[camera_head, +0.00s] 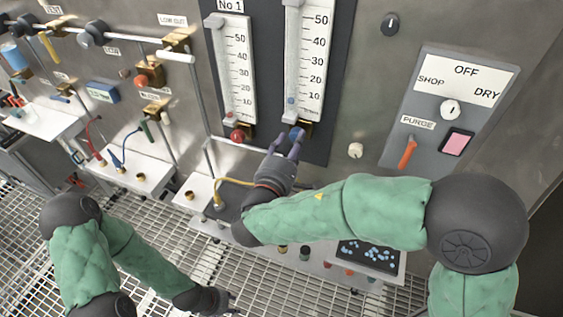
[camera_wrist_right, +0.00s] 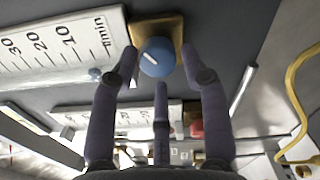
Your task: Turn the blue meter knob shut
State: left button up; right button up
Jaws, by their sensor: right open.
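The blue meter knob (camera_head: 297,133) sits at the foot of the right-hand flow meter (camera_head: 308,65). In the right wrist view the round blue knob (camera_wrist_right: 157,60) has a white line on its face and a brass block (camera_wrist_right: 172,27) behind it. My right gripper (camera_head: 286,147) is open at the knob. In the wrist view its fingers (camera_wrist_right: 160,65) stand either side of the knob with small gaps, and a third finger is below it. My left gripper (camera_head: 226,301) is low over the floor grating, away from the meters; its finger opening is unclear.
A red knob (camera_head: 237,135) is at the foot of the left meter (camera_head: 235,70). To the right are a cream knob (camera_head: 355,150) and a panel with an orange lever (camera_head: 407,152). Shelves with hoses (camera_head: 140,175) line the lower wall. Metal grating (camera_head: 150,260) covers the floor.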

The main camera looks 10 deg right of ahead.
jog(key=v, duration=1)
jog(key=shift+s+a, duration=0.1)
jog(key=shift+a, duration=0.05)
